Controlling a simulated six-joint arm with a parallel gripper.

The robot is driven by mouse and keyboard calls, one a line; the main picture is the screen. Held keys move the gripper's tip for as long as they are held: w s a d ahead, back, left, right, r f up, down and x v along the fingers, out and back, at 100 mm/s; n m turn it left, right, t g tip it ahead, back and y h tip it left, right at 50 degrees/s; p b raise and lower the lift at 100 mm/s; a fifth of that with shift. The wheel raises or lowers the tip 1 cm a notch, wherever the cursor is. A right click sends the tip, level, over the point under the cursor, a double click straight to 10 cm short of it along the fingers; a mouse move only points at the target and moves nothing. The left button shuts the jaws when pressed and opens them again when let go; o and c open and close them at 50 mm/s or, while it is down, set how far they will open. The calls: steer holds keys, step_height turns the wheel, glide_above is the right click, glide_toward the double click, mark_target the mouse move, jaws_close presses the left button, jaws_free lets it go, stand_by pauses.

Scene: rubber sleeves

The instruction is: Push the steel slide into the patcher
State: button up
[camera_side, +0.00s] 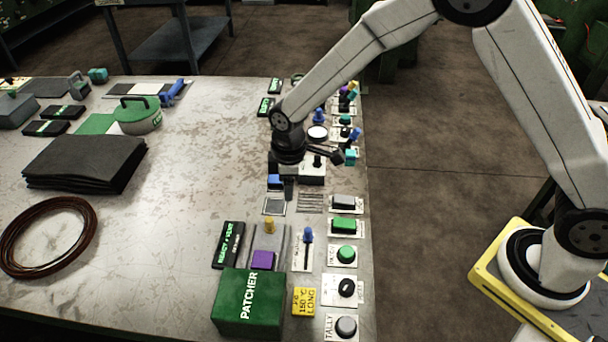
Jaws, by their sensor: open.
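The patcher (240,318) is a green box with white lettering at the front edge of the bench. Behind it, a narrow steel slide (256,240) runs away from the box between thin rails. A purple block (263,260) sits at the slide's near end, close to the box, and a yellow knob (269,226) stands at its far end. I cannot tell whether the slide touches the box. My gripper (290,181) points down over the bench farther back, apart from the slide and the knob. It is open; its fingers are small and partly lost against dark parts behind.
A column of buttons and switches (344,254) lines the right edge. A blue-handled lever (308,237) and a yellow label block (304,302) stand right of the slide; a black display (228,245) lies left. Black sheets (84,163) and a brown coil (48,237) lie farther left. The bench middle is clear.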

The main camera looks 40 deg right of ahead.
mark_target(268, 219)
steer(key=a+f+n, duration=0.1)
steer(key=w+a+f+n, duration=0.1)
steer(key=a, duration=0.1)
steer(key=w+a+f, duration=0.1)
steer(key=f, duration=0.1)
steer(key=shift+a+n+g, duration=0.3)
steer(key=shift+a+n, duration=0.1)
steer(key=shift+f, duration=3.9)
jaws_close()
